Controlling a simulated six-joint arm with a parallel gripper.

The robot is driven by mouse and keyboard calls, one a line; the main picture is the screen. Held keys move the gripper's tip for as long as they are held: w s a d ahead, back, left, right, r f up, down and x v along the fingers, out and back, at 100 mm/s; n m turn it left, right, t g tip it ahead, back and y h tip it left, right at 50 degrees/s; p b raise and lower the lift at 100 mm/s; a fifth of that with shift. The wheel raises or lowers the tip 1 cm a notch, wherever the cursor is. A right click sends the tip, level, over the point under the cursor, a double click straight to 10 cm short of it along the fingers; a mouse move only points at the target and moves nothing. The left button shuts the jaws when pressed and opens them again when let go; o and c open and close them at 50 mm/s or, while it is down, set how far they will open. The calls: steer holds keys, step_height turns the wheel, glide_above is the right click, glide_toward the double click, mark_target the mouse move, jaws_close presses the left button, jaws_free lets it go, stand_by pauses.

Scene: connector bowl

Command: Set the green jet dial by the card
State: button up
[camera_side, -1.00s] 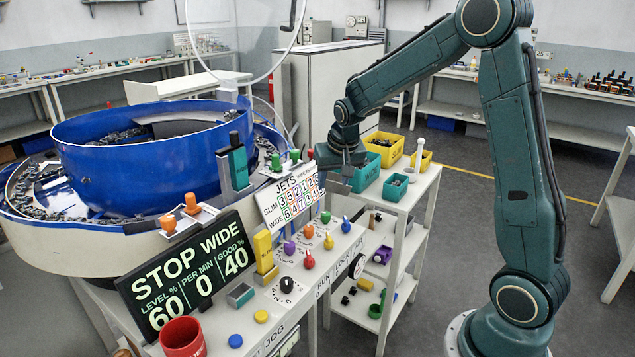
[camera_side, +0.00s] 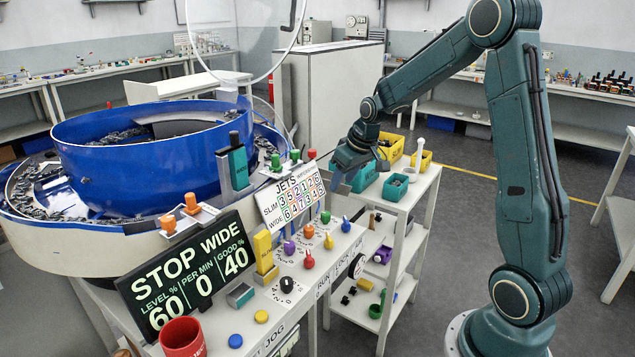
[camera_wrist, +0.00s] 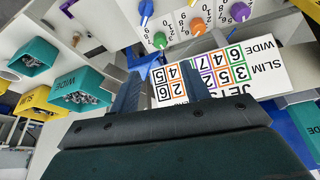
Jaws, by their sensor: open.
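The green jet dial (camera_side: 326,217) stands among other coloured dials on the panel, right of the JETS card. The card (camera_side: 268,210) has SLIM and WIDE rows of numbers in coloured boxes. The sign (camera_side: 190,275) reads STOP WIDE, level 60, per min 0, good 40. My gripper (camera_side: 335,178) is open and empty, above and behind the dials. In the wrist view its fingers (camera_wrist: 160,85) stand apart in front of the upside-down card (camera_wrist: 270,72). The green dial (camera_wrist: 160,41) shows beyond them, near the top middle; its pointer setting is too small to read.
Blue (camera_side: 347,223), orange (camera_side: 308,231), purple (camera_side: 289,247), red (camera_side: 309,259) and yellow (camera_side: 329,240) dials crowd around the green one. Teal (camera_side: 395,188) and yellow (camera_side: 383,142) bins stand on the shelf at right. The blue bowl (camera_side: 150,175) is at left.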

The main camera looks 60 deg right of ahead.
mark_target(326, 214)
steer(key=shift+f, duration=0.15)
steer(key=shift+x, duration=6.8)
steer(key=c, duration=1)
steer(key=shift+a+m+g+h, duration=0.15)
steer(key=shift+m+h, duration=0.35)
steer(key=shift+m, duration=0.9)
steer(key=shift+d+m+g+h, duration=0.1)
steer(key=shift+m+g+h, duration=0.3)
steer(key=shift+m, duration=1)
